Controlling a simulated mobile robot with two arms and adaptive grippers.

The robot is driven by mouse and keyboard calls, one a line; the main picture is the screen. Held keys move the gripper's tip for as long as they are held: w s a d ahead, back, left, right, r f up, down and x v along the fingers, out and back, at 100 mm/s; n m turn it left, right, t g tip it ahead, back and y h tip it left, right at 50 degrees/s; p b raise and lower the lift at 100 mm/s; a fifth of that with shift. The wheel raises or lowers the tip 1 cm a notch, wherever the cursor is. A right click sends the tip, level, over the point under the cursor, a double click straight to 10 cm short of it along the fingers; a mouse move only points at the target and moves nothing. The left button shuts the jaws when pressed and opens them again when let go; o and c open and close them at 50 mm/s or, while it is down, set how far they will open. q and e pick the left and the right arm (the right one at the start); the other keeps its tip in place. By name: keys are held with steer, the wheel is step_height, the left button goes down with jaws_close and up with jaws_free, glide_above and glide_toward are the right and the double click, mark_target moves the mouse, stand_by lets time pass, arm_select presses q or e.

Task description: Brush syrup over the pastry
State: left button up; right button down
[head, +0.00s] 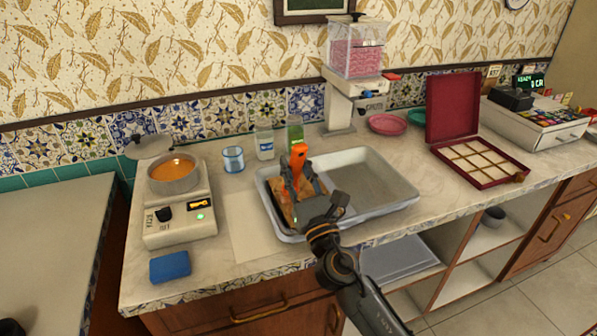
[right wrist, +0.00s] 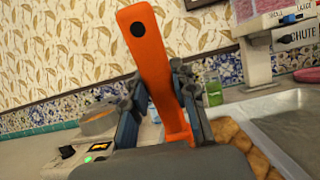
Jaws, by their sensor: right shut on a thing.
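My right gripper (head: 306,192) is shut on the orange handle of a brush (head: 298,158) and holds it over the left part of a metal tray (head: 390,203). In the right wrist view the orange brush (right wrist: 150,60) stands up between the two fingers (right wrist: 160,105). The golden-brown pastry (head: 287,212) lies in the left part of the tray, partly hidden by the gripper; it also shows in the right wrist view (right wrist: 232,140). The brush's lower end is hidden, so contact with the pastry cannot be told. A pot of amber syrup (head: 173,168) sits on the hot plate. My left gripper is not in view.
The hot plate (head: 180,228) and a blue sponge (head: 170,266) are at the left. A blue glass (head: 233,159) and jars (head: 265,143) stand behind the tray. A dispenser (head: 355,75), a pink plate (head: 388,124) and an open red box (head: 480,162) are to the right.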

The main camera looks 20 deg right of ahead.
steer(key=shift+w+a+b, duration=0.15)
steer(key=shift+w+b, duration=0.15)
steer(key=shift+w, duration=1.45)
steer(key=shift+w+b, duration=1.15)
steer(key=shift+w, duration=2.25)
steer(key=shift+s+p, duration=1.55)
steer(key=shift+s, duration=2.55)
steer(key=shift+s+d+f+p, duration=0.1)
steer(key=shift+s+d+p, duration=0.1)
steer(key=shift+s, duration=1.6)
steer(key=shift+s+d+p, duration=0.1)
steer(key=shift+s+p, duration=0.1)
steer(key=shift+s, duration=1.6)
steer(key=shift+s+d, duration=0.1)
steer(key=shift+s, duration=0.95)
steer(key=shift+w+d, duration=0.2)
steer(key=shift+w, duration=1.6)
steer(key=shift+w+d, duration=0.2)
steer(key=shift+w, duration=1.6)
steer(key=w+d+b, duration=0.1)
steer(key=w+b, duration=0.1)
steer(key=w, duration=0.4)
steer(key=shift+w+d, duration=0.3)
steer(key=shift+w, duration=0.05)
